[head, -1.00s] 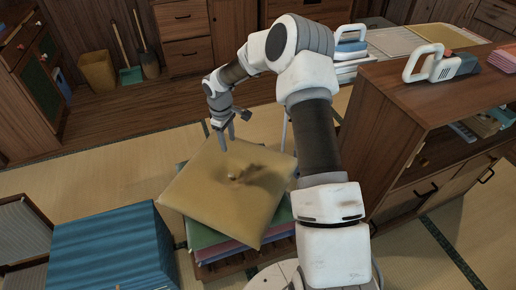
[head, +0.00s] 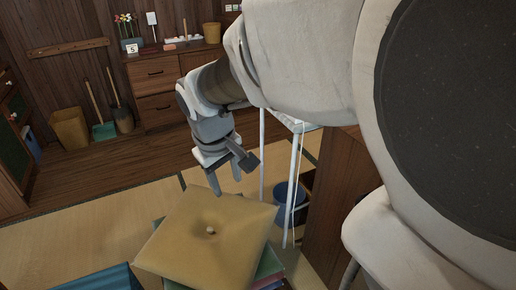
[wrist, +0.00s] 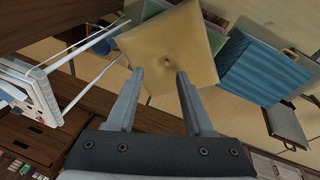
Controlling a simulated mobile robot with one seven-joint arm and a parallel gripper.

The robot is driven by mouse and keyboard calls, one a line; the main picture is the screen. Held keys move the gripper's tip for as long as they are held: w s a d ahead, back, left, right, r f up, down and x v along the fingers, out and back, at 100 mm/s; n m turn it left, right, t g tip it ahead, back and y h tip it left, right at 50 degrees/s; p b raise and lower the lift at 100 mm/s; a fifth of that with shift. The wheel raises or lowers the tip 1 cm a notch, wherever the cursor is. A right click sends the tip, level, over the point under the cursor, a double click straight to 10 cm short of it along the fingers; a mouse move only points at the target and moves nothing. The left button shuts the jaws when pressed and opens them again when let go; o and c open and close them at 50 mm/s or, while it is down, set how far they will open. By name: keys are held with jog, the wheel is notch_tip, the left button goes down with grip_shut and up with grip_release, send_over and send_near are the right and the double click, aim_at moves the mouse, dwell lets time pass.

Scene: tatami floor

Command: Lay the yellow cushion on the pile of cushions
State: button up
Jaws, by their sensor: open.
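The yellow cushion (head: 208,240) has a button at its centre and lies on top of the pile of cushions (head: 270,266), turned askew to it. Green and pinkish cushion edges show below it at the right. My gripper (head: 228,190) is open and empty, above and behind the cushion's far edge in the head view. In the wrist view the cushion (wrist: 172,52) lies beyond my two spread fingers (wrist: 160,75), apart from them. The pile's green edge (wrist: 153,8) also shows there.
A blue striped stack (wrist: 262,62) stands beside the pile. A white-legged stand (head: 264,150) and a dark blue bucket (head: 288,198) are right of my gripper. A wooden cabinet (head: 335,205) is at the right. Tatami (head: 90,225) is clear at left.

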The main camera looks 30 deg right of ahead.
jog(key=s+a+r+m+t+y, duration=0.1)
jog(key=s+r+m+t, duration=0.15)
jog(key=s, duration=0.35)
jog(key=s+a+r+m+t+y, duration=0.1)
jog(key=s+r, duration=0.2)
jog(key=s, duration=0.3)
notch_tip(320, 180, up, 21)
jog(key=p, duration=2.1)
jog(key=shift+d, duration=0.25)
jog(key=shift+s+n, duration=0.1)
jog(key=shift+n, duration=0.15)
